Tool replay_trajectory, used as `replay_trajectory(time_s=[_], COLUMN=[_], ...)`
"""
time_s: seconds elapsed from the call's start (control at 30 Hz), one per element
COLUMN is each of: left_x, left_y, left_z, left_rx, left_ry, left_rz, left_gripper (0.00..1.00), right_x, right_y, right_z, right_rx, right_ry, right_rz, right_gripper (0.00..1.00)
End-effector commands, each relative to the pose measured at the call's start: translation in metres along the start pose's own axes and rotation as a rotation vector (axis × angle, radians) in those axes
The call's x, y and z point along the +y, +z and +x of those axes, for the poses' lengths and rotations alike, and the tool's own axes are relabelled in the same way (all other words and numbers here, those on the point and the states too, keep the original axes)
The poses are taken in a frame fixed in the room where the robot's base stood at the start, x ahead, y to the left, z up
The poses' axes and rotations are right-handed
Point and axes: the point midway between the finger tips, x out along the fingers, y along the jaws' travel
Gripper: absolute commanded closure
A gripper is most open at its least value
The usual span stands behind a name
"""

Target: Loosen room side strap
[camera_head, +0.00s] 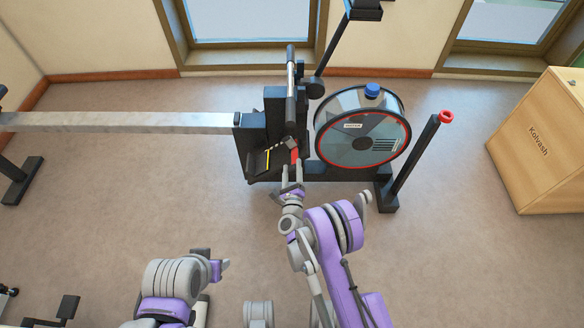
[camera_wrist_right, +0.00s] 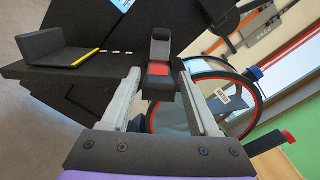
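The rowing machine's black footplate (camera_head: 258,162) stands beside the round flywheel. A strap end with a red tab (camera_head: 295,156) sits on its near side; in the right wrist view the red tab (camera_wrist_right: 158,69) shows on a black strap piece (camera_wrist_right: 160,45). My right gripper (camera_head: 292,167) is at this tab. In the right wrist view its two fingers (camera_wrist_right: 160,78) are apart, one on each side of the black strap piece; contact is not clear. My left gripper (camera_head: 221,266) is low and away from the machine, and its fingers are too small to read.
The flywheel (camera_head: 362,132) is just right of the footplate, with a post (camera_head: 416,155) topped in red beyond it. The grey rail (camera_head: 120,122) runs left. A handle bar (camera_head: 291,85) rises behind the footplate. A wooden box (camera_head: 540,145) stands at right. Floor in front is mostly clear.

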Motion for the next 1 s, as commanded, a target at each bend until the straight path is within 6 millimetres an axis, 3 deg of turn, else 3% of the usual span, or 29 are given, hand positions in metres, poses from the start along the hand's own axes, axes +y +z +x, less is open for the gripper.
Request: replay_trajectory(time_s=[0.03,0.3,0.33,1.0], left_x=[0.0000,0.0000,0.0000,0.0000], left_y=[-0.0001,-0.0002,-0.0002,-0.0002], left_z=[0.0000,0.0000,0.0000,-0.0001], left_rx=[0.000,0.000,0.000,0.000], left_ry=[0.000,0.000,0.000,0.000], left_rz=[0.000,0.000,0.000,0.000], left_gripper=[0.50,0.50,0.50,0.50], right_x=[0.0000,-0.0002,-0.0002,-0.0005], right_y=[0.0000,0.0001,0.0001,0.0002], right_z=[0.0000,0.0001,0.0001,0.0002], right_rx=[0.000,0.000,0.000,0.000], right_ry=[0.000,0.000,0.000,-0.001], right_rz=[0.000,0.000,0.000,0.000], right_gripper=[0.49,0.98,1.00,1.00])
